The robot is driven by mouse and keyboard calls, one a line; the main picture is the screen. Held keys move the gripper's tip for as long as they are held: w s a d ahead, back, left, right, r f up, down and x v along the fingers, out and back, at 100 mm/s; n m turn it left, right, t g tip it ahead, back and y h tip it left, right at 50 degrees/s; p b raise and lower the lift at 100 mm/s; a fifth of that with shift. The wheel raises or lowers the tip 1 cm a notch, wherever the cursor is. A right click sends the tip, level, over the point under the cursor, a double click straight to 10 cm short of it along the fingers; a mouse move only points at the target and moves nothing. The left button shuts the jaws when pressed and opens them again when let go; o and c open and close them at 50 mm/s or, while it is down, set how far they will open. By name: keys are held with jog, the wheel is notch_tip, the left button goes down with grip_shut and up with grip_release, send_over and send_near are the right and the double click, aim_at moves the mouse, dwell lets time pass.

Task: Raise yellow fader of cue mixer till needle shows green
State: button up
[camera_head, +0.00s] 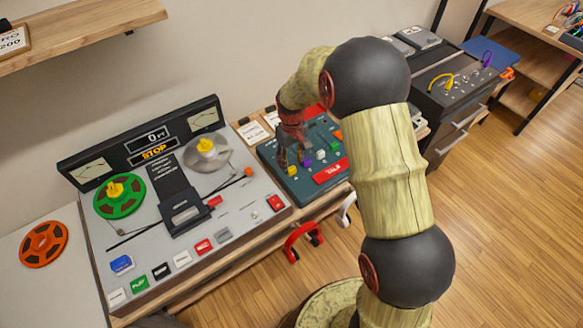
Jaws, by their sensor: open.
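The cue mixer is the teal box (272,160) right of the tape machine, with a row of coloured fader caps. The yellow fader (291,171) is at the left of the row, with a purple fader (306,161) and a white fader (320,155) beside it. My gripper (294,159) points down over the left part of the mixer, close to the yellow fader. It is open; whether a finger touches the cap is unclear. The arm and gripper cover the mixer's back part. I cannot make out the mixer's needle.
The tape machine (232,219) with its reels and buttons fills the bench to the left. A red button (330,171) is on the mixer's front right. Red headphones (301,236) hang at the bench's front edge. A dark patch cabinet (455,90) stands at the back right.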

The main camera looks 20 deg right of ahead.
aim_at(291, 168)
jog(key=shift+f+b, duration=0.45)
jog(key=shift+f, duration=1.55)
jog(key=shift+c, duration=0.3)
grip_shut()
